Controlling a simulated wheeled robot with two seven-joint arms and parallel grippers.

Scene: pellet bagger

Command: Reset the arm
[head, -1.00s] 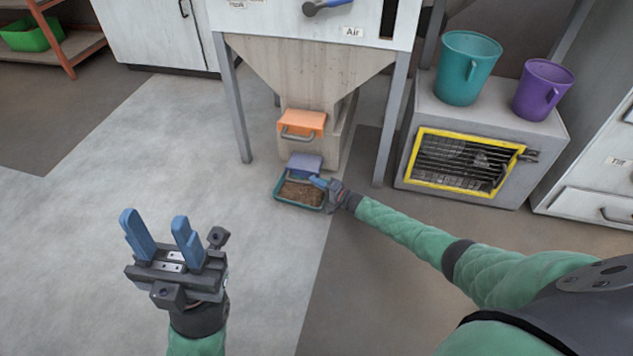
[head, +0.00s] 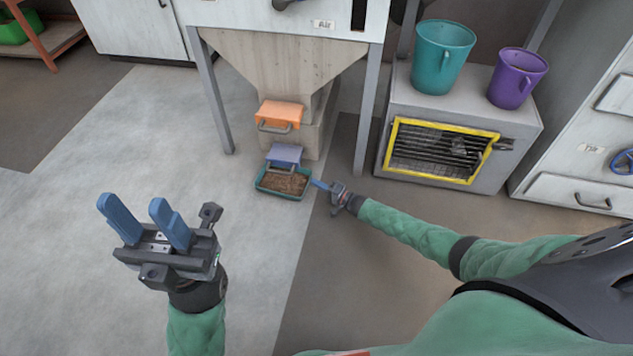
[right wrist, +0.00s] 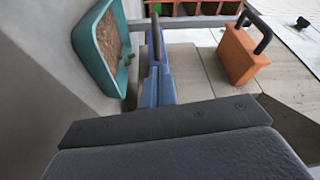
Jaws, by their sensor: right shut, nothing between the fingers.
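My left gripper (head: 140,220) is in the lower left of the head view, its two blue fingers apart, with nothing between them. My right gripper (head: 322,185) is low by the hopper, its blue fingers together and empty, just right of the teal tray (head: 297,196). It also shows in the right wrist view (right wrist: 158,60). The tray sits on the floor under the spout and holds brown pellets. It also shows at the left of the right wrist view (right wrist: 92,50). A blue-purple flap (head: 285,153) is above the tray's back edge.
The hopper (head: 280,60) stands on grey legs, with an orange handled block (head: 279,113) on its front. Floor at left is clear.

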